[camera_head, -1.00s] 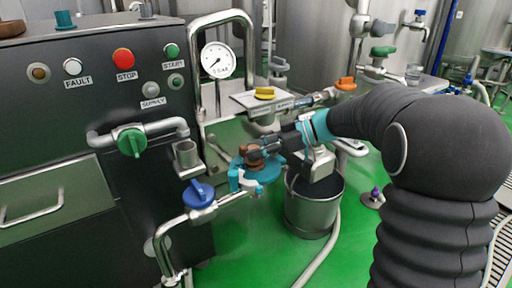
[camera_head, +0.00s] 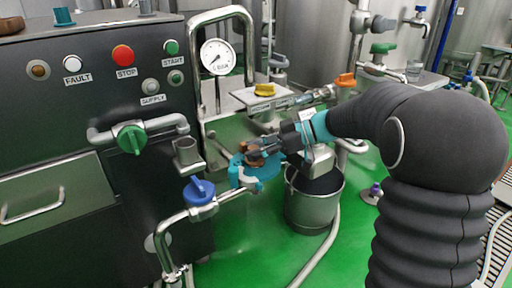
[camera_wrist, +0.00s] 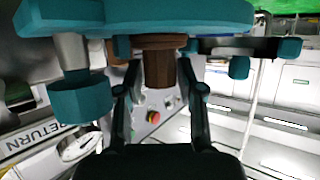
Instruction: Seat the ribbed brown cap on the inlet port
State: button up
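The ribbed brown cap (camera_wrist: 159,66) is in the middle of the wrist view, against a teal round stand. In the head view the cap (camera_head: 254,160) is partly hidden by my gripper (camera_head: 263,148), over the same teal stand (camera_head: 270,170). In the wrist view my gripper (camera_wrist: 160,72) has one finger on each side of the cap, with a narrow gap showing on both sides, so it looks open around it. A grey open-topped cylinder (camera_head: 187,156) stands on the machine's side, left of the cap; I cannot tell whether it is the inlet port.
A blue-handled valve (camera_head: 199,191) and its pipe are close at the left of the stand. A steel bucket (camera_head: 313,205) stands below my wrist. The dark machine panel (camera_head: 100,110) fills the left. A yellow-handled valve (camera_head: 265,90) is behind. Green floor shows in front.

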jog(key=shift+o, duration=0.9)
jog(key=v, duration=1.2)
